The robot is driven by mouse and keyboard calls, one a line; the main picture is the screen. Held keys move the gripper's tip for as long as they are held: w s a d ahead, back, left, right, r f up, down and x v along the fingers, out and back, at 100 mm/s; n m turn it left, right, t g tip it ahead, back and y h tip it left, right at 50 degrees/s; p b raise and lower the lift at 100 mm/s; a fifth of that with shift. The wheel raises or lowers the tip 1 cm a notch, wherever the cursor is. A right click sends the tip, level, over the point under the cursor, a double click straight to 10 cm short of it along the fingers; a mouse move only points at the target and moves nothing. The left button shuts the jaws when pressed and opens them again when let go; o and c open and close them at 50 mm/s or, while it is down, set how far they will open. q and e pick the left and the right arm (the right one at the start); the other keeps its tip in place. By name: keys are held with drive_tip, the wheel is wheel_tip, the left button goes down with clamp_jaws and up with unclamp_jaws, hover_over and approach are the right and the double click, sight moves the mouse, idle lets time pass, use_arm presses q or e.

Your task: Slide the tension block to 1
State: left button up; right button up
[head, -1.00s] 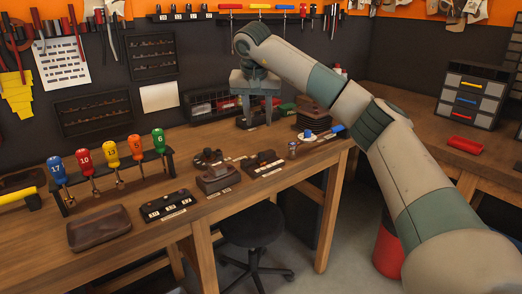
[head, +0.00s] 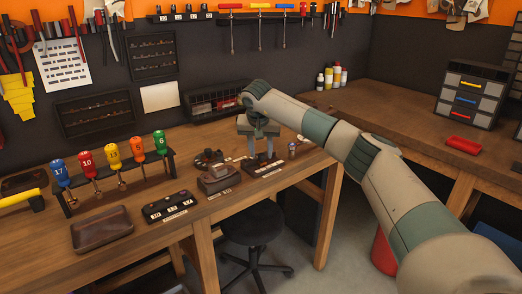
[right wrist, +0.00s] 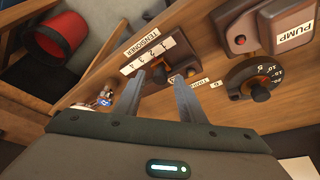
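The tensioner (right wrist: 180,40) is a dark block with a white number strip (right wrist: 148,55) and a "TENSIONER" label in the right wrist view. A small dark tension block (right wrist: 160,72) shows at its near side, between my fingertips; its exact slider position is hard to read. My right gripper (right wrist: 158,77) is open, its two grey fingers apart on either side of that block. Contact cannot be told. In the head view my right gripper (head: 262,153) points down over the tensioner (head: 264,169) and hides part of it. My left gripper is not in view.
A pump box (head: 218,180) and a round dial (head: 209,158) stand left of the tensioner. A small can (head: 292,149) stands to its right. A rack of coloured screwdrivers (head: 112,160), a switch box (head: 167,206) and a brown tray (head: 101,228) are farther left.

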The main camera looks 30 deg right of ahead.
drive_tip(key=shift+f, duration=0.2)
clamp_jaws()
drive_tip(key=shift+a+r+p, duration=0.1)
drive_tip(key=shift+a+p, duration=0.3)
drive_tip(key=shift+a, duration=0.8)
unclamp_jaws()
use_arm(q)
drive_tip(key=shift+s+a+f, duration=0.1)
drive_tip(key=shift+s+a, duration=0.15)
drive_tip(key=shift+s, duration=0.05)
